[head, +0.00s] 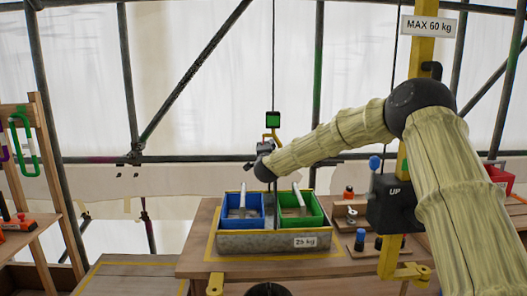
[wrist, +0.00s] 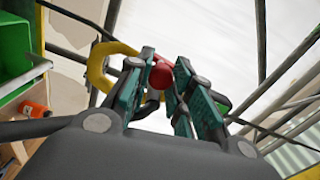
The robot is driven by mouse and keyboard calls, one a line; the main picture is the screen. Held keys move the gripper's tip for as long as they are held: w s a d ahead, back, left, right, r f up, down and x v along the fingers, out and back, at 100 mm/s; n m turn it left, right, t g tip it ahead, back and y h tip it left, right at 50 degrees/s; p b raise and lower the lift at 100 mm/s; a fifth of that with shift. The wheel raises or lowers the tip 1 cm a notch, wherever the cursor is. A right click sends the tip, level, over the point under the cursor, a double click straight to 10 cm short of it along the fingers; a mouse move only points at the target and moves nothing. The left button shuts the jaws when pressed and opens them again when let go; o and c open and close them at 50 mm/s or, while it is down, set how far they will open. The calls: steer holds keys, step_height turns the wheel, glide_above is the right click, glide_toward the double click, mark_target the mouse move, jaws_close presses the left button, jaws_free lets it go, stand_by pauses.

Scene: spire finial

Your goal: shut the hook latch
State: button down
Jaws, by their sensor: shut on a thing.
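A yellow hook (head: 272,136) hangs from a cable below a black block with a green face (head: 273,119) in the head view. The hook shows larger in the wrist view (wrist: 97,66), its curve left of my fingers. A round red knob (wrist: 161,76), which looks like part of the hook latch, sits between my two teal finger pads. My gripper (wrist: 166,62) is shut on this knob, beside the hook. In the head view my gripper (head: 266,148) is small and partly covers the hook. The latch arm is mostly hidden, so I cannot tell its angle.
A grey tray marked 25 kg (head: 240,242) stands on the wooden bench (head: 192,262) below, holding a blue bin (head: 228,225) and a green bin (head: 315,222). A yellow post (head: 419,58) with a black UP box (head: 392,203) stands at right. Scaffold poles cross behind.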

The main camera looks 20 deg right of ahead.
steer(key=shift+a+f, duration=0.1)
steer(key=shift+f, duration=0.05)
steer(key=c, duration=1.3)
jaws_free()
steer(key=shift+o, duration=0.2)
steer(key=v, duration=1.2)
